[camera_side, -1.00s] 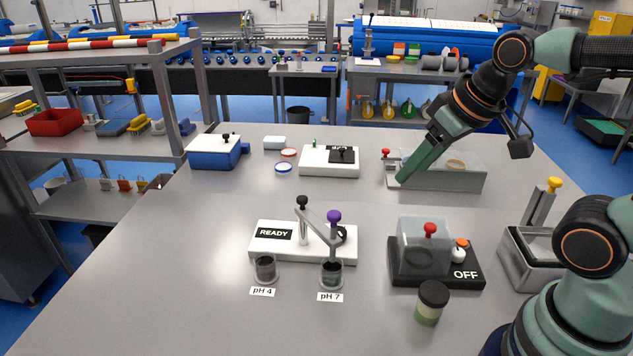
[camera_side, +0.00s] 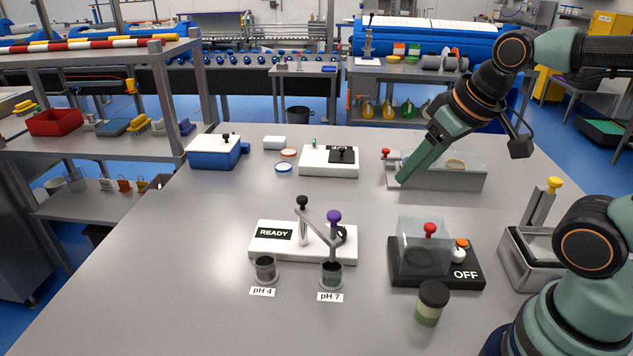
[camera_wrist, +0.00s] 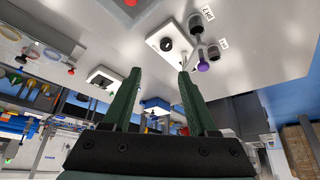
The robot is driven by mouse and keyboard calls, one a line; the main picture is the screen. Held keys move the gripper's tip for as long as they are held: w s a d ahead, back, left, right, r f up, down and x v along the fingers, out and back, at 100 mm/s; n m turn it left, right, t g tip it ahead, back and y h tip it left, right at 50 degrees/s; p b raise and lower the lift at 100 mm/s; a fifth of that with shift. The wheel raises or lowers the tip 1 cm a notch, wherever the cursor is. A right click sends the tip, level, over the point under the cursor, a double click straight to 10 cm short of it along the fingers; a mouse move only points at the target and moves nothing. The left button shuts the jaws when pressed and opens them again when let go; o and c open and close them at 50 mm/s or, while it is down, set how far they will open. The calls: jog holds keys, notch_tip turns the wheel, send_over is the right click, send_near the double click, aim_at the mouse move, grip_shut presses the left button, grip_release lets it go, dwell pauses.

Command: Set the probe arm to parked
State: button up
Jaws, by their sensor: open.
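The probe arm (camera_side: 317,216) is a grey bar joined to a post with a black knob on a white base (camera_side: 275,249) marked READY. Its purple knob (camera_side: 334,216) is at the far end, and its probe hangs down at the pH 7 cup (camera_side: 331,274). The pH 4 cup (camera_side: 265,268) stands to the left. In the wrist view the purple knob (camera_wrist: 203,66) shows beyond my right-hand finger. My gripper (camera_side: 400,181) is open and empty, far behind and right of the probe arm; its two green fingers also show apart in the wrist view (camera_wrist: 160,85).
A clear-covered box (camera_side: 424,245) on a black OFF base stands right of the probe unit, with a dark-lidded jar (camera_side: 430,303) in front. A grey long box (camera_side: 465,181) is beside my gripper. A white unit (camera_side: 329,162) and blue box (camera_side: 213,153) stand behind. The front left table is clear.

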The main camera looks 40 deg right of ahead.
jog(key=w+a+r+n+g, duration=0.35)
jog(key=w+n, duration=0.25)
jog(key=w, duration=0.4)
jog(key=n+g, duration=0.2)
jog(key=n, duration=0.5)
send_over(302, 197)
notch_tip(302, 197, down, 4)
notch_tip(302, 197, down, 11)
jog(key=shift+s+f, duration=0.1)
jog(key=shift+f, duration=0.1)
grip_shut()
jog(key=shift+r, duration=0.1)
dwell(0.6)
